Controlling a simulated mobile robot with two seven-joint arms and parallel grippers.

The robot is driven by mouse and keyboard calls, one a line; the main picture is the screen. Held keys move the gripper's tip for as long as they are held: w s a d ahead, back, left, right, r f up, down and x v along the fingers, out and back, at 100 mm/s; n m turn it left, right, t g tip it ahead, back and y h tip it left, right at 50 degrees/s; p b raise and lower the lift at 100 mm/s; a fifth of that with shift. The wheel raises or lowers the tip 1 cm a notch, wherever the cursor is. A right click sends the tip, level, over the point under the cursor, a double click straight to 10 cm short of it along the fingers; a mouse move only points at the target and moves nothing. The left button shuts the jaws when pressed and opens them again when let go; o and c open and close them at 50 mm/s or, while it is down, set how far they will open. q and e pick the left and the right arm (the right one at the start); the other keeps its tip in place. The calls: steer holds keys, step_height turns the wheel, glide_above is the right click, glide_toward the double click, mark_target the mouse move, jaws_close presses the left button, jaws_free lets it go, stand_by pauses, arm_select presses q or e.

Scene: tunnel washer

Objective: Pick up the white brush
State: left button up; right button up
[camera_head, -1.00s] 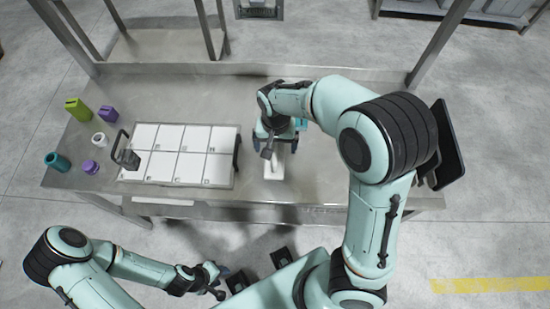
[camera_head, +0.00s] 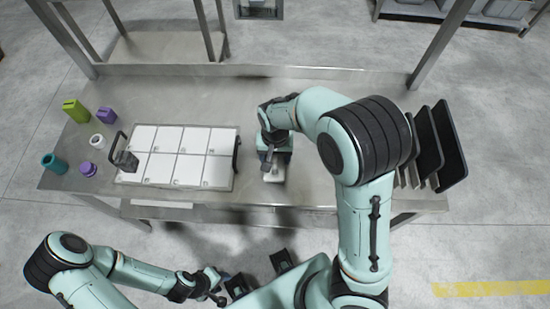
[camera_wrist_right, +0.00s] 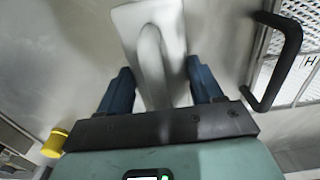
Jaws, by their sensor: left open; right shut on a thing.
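The white brush (camera_head: 275,178) is on the steel table, right of the white-panelled tray, mostly hidden under my right arm in the head view. In the right wrist view the brush (camera_wrist_right: 150,45) shows as a pale flat body with a raised, arched handle. My right gripper (camera_wrist_right: 160,88) has its two dark blue fingers on either side of the handle and is shut on it. In the head view my right gripper (camera_head: 270,163) sits over the brush. My left gripper (camera_head: 217,286) is open and empty, low in front of the table.
A tray with white panels (camera_head: 180,155) and black end handles stands just left of the brush. Green (camera_head: 75,111), purple (camera_head: 106,115), teal (camera_head: 55,163) and white (camera_head: 98,141) containers stand at the table's left. The table (camera_head: 190,95) is clear behind the tray.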

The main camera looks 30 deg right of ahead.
arm_select(q)
steer(key=w+r+p, duration=0.4)
steer(key=r, duration=0.2)
steer(key=shift+p, duration=0.35)
arm_select(e)
step_height(320, 180, up, 20)
steer(key=o, duration=0.3)
steer(key=shift+c, duration=0.4)
steer(key=shift+a, duration=0.1)
